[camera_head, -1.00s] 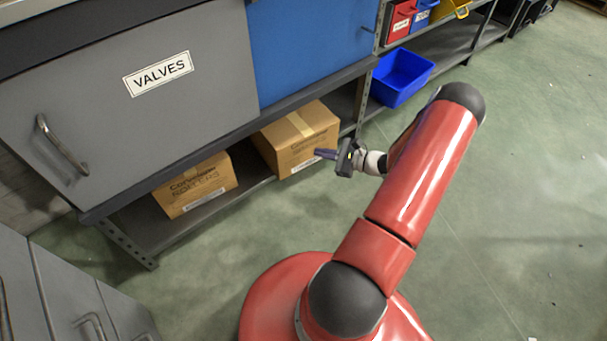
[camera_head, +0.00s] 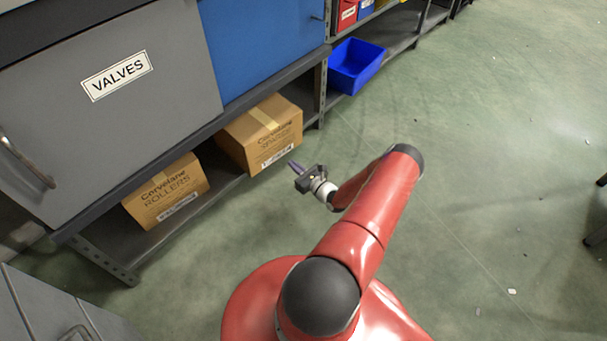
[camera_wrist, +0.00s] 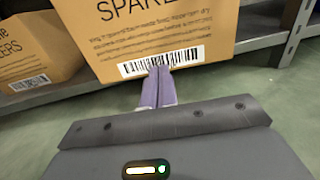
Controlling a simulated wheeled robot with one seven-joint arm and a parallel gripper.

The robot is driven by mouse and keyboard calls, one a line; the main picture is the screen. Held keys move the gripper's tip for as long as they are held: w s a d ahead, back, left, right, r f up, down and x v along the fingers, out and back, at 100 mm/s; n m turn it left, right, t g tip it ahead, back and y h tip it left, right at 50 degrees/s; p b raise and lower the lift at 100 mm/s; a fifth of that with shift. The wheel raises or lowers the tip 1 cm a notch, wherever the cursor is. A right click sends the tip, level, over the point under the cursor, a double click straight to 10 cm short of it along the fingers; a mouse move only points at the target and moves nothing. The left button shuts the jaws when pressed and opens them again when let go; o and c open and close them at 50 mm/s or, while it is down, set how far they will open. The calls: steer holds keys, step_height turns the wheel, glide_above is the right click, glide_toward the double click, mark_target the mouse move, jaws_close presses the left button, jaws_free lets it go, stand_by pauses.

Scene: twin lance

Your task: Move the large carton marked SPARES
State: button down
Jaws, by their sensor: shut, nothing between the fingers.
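The large carton marked SPARES (camera_wrist: 165,30) fills the upper middle of the wrist view, with a barcode label low on its front. In the head view the carton (camera_head: 262,131) sits on the low shelf, tape along its top; its lower printed word is too small to read there. My gripper (camera_head: 293,165) is in front of the carton's lower right front, apart from it in the head view. In the wrist view its two purple fingers (camera_wrist: 157,85) are together and empty, tips overlapping the barcode's lower edge. I cannot tell whether they touch the carton.
A smaller ROLLERS carton (camera_head: 168,190) is left of it on the same low shelf (camera_head: 215,185). A grey VALVES cabinet door (camera_head: 110,95) and a blue panel (camera_head: 262,45) are above. A blue bin (camera_head: 355,66) stands to the right. The green floor at right is largely clear.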

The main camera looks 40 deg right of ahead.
mark_target(278, 152)
steer(key=w, duration=0.6)
steer(key=shift+w+b, duration=0.15)
steer(key=shift+b, duration=0.2)
steer(key=w+b, duration=0.4)
steer(key=w, duration=0.6)
steer(key=shift+d+f, duration=0.1)
steer(key=shift+w, duration=0.2)
steer(key=shift+s, duration=0.1)
